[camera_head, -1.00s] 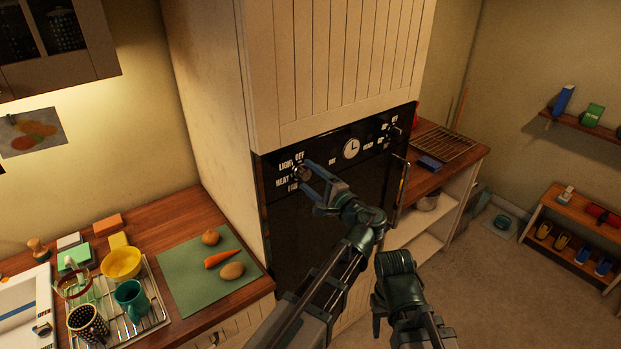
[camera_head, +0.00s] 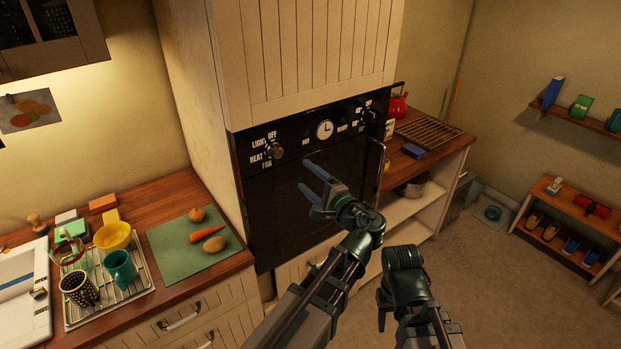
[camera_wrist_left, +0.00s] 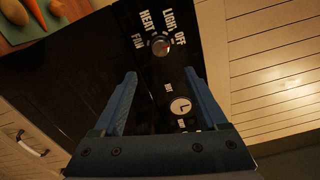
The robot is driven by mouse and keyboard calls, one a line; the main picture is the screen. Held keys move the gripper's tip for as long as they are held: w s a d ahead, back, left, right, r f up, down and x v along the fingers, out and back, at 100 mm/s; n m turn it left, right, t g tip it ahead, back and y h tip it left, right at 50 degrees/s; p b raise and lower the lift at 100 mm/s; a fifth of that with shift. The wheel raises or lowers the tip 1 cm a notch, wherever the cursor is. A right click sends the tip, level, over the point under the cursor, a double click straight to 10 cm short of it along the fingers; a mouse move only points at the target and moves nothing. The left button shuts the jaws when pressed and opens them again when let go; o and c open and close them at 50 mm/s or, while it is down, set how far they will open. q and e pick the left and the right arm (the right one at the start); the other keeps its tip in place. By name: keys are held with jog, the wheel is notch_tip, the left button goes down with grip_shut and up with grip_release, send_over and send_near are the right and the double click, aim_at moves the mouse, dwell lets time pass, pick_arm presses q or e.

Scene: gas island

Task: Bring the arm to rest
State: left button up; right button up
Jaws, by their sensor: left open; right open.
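My left gripper (camera_head: 314,182) is open and empty in front of the black oven (camera_head: 290,210), a little below its control panel. Its two blue fingers (camera_wrist_left: 158,92) also show apart in the left wrist view, with nothing between them but the panel behind. The left oven knob (camera_head: 276,151), by the words LIGHT, OFF, HEAT and FAN, is clear of the fingers. The knob also shows in the left wrist view (camera_wrist_left: 161,46). My right gripper (camera_head: 382,310) hangs low at the lower middle, its fingers mostly hidden by its own wrist.
A counter at the left holds a green mat (camera_head: 185,262) with vegetables and a wire rack (camera_head: 140,290) with a yellow bowl and cups. A right counter (camera_head: 405,165) holds a red kettle (camera_head: 397,105) and a grill rack (camera_head: 428,132).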

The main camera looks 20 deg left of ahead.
pick_arm(q)
jog(key=s+d+f+n+g+h+b, duration=0.2)
jog(key=s+f+g+h+b, duration=0.15)
jog(key=f, duration=0.65)
jog(key=s+d+f+n+g+h+b, duration=0.1)
jog(key=s+f+n+g+h+b, duration=0.3)
jog(key=f, duration=0.6)
jog(key=s+d+f+g+h+b, duration=0.1)
jog(key=s+d+f+g+h, duration=0.2)
jog(key=s+d+f, duration=0.7)
jog(key=s+d+h, duration=0.2)
jog(key=s, duration=0.1)
jog(key=shift+f+h, duration=0.25)
jog(key=shift+h, duration=0.1)
